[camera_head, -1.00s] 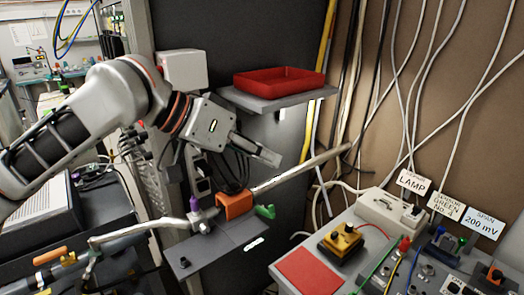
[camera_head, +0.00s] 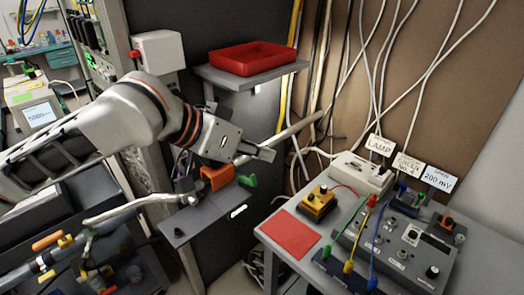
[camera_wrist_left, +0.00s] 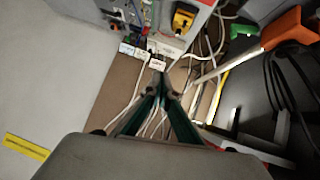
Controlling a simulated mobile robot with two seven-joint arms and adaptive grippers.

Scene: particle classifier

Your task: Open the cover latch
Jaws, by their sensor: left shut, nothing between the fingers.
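An orange block-like part (camera_head: 216,178) sits on a grey shelf plate (camera_head: 205,219), with a pale rod or tube passing through it. A small green handle-like piece (camera_head: 247,181) is just right of it. I cannot tell which part is the cover latch. My left gripper (camera_head: 266,153) is shut and empty, above and slightly right of the green piece, apart from it. The left wrist view shows its fingers (camera_wrist_left: 161,92) together, with the orange part (camera_wrist_left: 283,26) and green piece (camera_wrist_left: 242,30) at the upper right. My right gripper is not in view.
A red tray (camera_head: 260,59) stands on a wall shelf above. At right, a bench holds a yellow device (camera_head: 317,204), a red pad (camera_head: 290,234) and a panel with coloured cables. Loose cables hang behind. A pale tube with fittings lies at left.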

